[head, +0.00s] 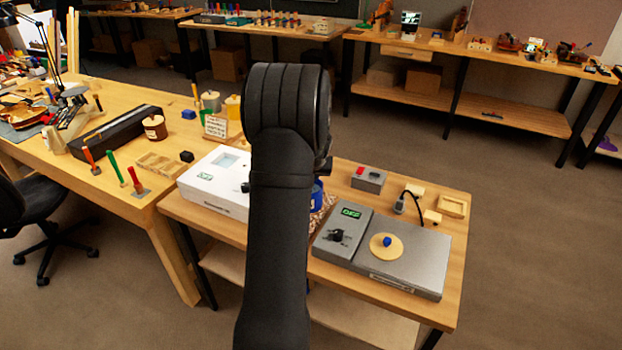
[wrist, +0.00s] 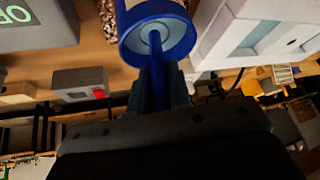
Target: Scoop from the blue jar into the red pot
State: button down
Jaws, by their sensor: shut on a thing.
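The blue jar (wrist: 130,48) is at the top of the wrist view, its open mouth facing the camera, with a pale round area inside. In the head view only a sliver of the blue jar (head: 317,190) shows beside my arm. My gripper (wrist: 160,80) is shut on the blue handle of a scoop (wrist: 157,62), which reaches into the jar's mouth. The scoop's far end is hard to make out, and I cannot tell what it holds. My arm hides the gripper in the head view. I cannot make out a red pot in either view.
A grey hotplate-like device (head: 410,268) carries a round wooden lid (head: 378,252) with a blue knob. A small grey box with a red button (head: 369,179) stands behind it. A white device (head: 212,185) is left of my arm. Speckled brown material (head: 322,213) lies near the jar.

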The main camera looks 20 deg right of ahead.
jog(key=shift+r, duration=6.25)
jog(key=s+a+f+g, duration=0.2)
jog(key=s+a+f, duration=0.1)
jog(key=s+a, duration=0.75)
jog(key=w+d+f+m+g+y, duration=0.1)
jog(key=w+d+f+g+y, duration=0.2)
jog(key=f+y, duration=0.3)
jog(key=y, duration=0.2)
jog(key=shift+w+f+y, duration=0.25)
jog(key=shift+f+y, duration=0.1)
jog(key=shift+y, duration=0.05)
